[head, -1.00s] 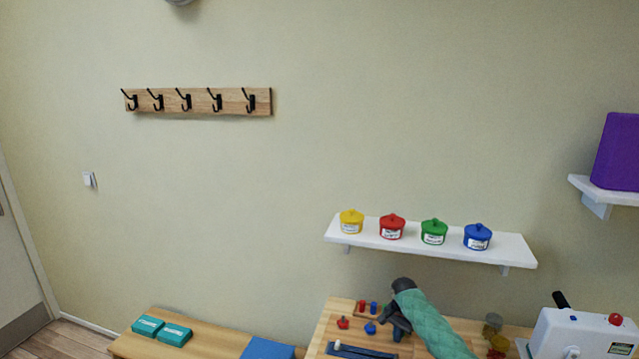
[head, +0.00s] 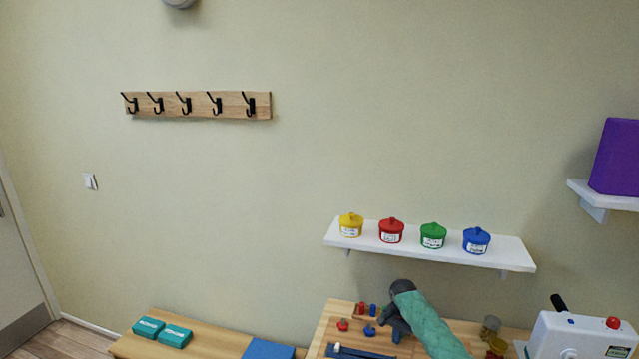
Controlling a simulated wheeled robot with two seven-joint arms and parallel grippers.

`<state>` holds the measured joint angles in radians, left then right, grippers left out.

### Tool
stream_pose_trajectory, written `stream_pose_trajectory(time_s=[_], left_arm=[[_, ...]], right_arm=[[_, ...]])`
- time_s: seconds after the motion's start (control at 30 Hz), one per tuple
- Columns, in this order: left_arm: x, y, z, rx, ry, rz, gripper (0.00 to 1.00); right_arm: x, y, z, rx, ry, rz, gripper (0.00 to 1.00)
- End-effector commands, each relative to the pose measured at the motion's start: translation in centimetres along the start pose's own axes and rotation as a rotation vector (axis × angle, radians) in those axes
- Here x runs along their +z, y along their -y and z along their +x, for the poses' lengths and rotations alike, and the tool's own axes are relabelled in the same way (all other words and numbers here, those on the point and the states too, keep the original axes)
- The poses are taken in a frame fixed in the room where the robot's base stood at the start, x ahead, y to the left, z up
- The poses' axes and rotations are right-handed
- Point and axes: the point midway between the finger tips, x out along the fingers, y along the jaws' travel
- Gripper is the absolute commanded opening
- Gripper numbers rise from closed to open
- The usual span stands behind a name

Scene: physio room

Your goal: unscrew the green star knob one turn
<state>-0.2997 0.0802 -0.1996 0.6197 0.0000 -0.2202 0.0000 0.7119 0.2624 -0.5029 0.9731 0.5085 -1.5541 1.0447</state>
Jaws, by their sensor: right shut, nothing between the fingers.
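My right gripper (head: 398,337) is dark grey, at the end of an arm in a green quilted sleeve. It points down at the wooden table, low in the head view, with its fingers shut and nothing visible between them. No green star knob can be made out; the gripper and sleeve cover part of the tabletop there. A red knob (head: 343,324) and a blue knob (head: 369,331) stand on the table just left of the gripper. My left gripper is not in view.
A dark bar (head: 360,352) lies in front. Jars (head: 490,327) and a white machine (head: 575,335) are at the right. A white shelf (head: 510,252) with coloured pots hangs above.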

Motion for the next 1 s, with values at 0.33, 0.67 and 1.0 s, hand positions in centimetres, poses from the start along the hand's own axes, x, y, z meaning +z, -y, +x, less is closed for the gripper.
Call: stream_pose_trajectory(time_s=[0.33,0.67,1.0], left_arm=[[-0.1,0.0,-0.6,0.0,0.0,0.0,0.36],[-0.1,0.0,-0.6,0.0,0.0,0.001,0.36],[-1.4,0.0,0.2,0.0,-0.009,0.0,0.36]], right_arm=[[0.0,0.0,-3.5,-0.001,0.0,-0.001,0.0],[0.0,0.0,-4.8,0.0,0.0,0.0,0.0],[-1.6,-1.6,-4.6,-0.005,-0.011,-0.046,0.0]])
